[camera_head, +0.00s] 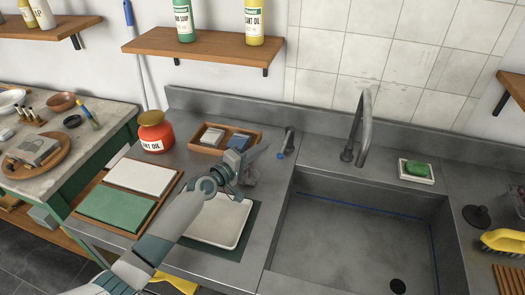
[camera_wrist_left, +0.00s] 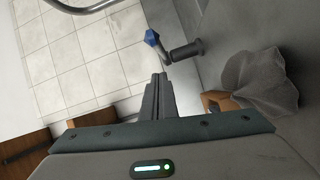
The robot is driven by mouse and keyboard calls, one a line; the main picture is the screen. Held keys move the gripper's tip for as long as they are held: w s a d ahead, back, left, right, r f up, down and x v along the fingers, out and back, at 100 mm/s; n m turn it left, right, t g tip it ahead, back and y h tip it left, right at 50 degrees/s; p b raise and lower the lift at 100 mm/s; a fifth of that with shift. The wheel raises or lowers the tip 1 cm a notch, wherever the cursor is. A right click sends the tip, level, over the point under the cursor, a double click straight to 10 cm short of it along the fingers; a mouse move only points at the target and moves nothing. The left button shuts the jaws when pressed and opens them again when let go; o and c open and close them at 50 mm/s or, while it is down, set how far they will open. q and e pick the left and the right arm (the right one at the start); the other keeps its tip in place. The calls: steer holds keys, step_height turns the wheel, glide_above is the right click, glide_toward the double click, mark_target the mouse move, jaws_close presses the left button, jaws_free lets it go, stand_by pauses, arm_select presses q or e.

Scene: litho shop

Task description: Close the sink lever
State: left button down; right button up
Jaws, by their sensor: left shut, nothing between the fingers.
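The sink lever (camera_head: 288,141) is a small dark grey post with a blue tip (camera_head: 280,156). It stands on the steel counter to the left of the faucet (camera_head: 359,125). In the left wrist view the lever's blue tip (camera_wrist_left: 153,38) and grey cylindrical base (camera_wrist_left: 187,50) show just beyond the fingertips. My left gripper (camera_head: 262,150) is shut and empty, a little left of the lever. Its closed fingers (camera_wrist_left: 159,78) appear apart from the lever in the left wrist view. My right gripper is not in view.
The sink basin (camera_head: 345,235) lies at the right. A white tray (camera_head: 219,222) sits below my left arm. A wooden tray (camera_head: 206,149) with small blocks and a red jar (camera_head: 155,137) stand left of the gripper. A soap dish (camera_head: 416,179) lies right of the faucet.

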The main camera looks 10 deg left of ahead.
arm_select(q)
steer(key=shift+s+a, duration=0.55)
steer(key=s+d+b+v, duration=0.1)
steer(key=v, duration=0.7)
steer(key=shift+s+d, duration=0.15)
steer(key=shift+d, duration=0.05)
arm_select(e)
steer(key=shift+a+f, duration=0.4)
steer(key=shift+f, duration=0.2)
arm_select(q)
steer(key=shift+r, duration=0.1)
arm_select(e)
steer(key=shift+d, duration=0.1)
